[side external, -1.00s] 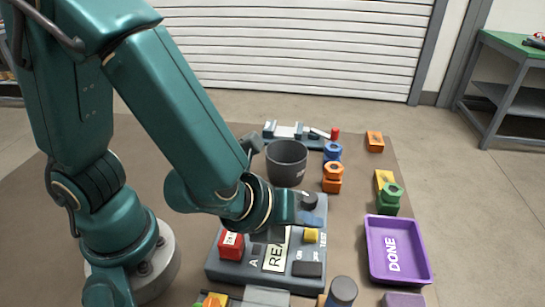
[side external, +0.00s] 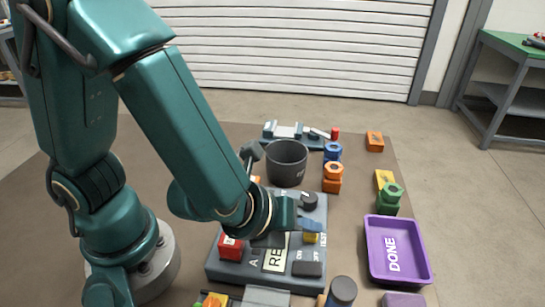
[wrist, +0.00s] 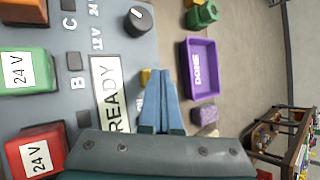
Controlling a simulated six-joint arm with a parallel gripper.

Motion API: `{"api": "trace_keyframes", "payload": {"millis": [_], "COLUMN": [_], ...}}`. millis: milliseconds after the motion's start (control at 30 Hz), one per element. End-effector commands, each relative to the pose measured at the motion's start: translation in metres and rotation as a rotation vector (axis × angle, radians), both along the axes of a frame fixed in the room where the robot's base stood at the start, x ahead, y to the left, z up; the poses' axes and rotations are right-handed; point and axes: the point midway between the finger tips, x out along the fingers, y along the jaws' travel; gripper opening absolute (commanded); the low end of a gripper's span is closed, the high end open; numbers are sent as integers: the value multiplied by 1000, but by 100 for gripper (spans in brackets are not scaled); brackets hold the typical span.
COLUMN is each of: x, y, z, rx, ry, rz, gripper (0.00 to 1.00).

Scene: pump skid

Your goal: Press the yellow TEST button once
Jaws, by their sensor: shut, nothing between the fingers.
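The yellow TEST button (side external: 311,239) sits near the right edge of the grey control panel (side external: 228,268), partly hidden by my fingers in the side view. In the wrist view a bit of the yellow button (wrist: 145,76) shows just left of my fingertips. My gripper (side external: 312,225) is shut and empty, its blue fingers over the button's far side in the side view. The fingertips also show in the wrist view (wrist: 166,72). I cannot tell whether they touch the button. The panel's label plate (wrist: 112,92) reads READY.
The panel carries a black knob (wrist: 137,17), a green 24 V block (wrist: 22,72), a red block (side external: 231,247) and a dark ON/OFF switch (side external: 307,269). A grey bin (side external: 287,163) stands behind. A purple DONE tray (side external: 397,250) lies to the right.

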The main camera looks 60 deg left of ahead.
Motion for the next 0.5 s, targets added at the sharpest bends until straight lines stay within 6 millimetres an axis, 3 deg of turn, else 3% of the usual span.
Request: {"api": "trace_keyframes", "payload": {"millis": [500], "x": [0], "y": [0], "z": [-6], "rx": [1], "ry": [1], "rz": [0], "gripper": [0]}}
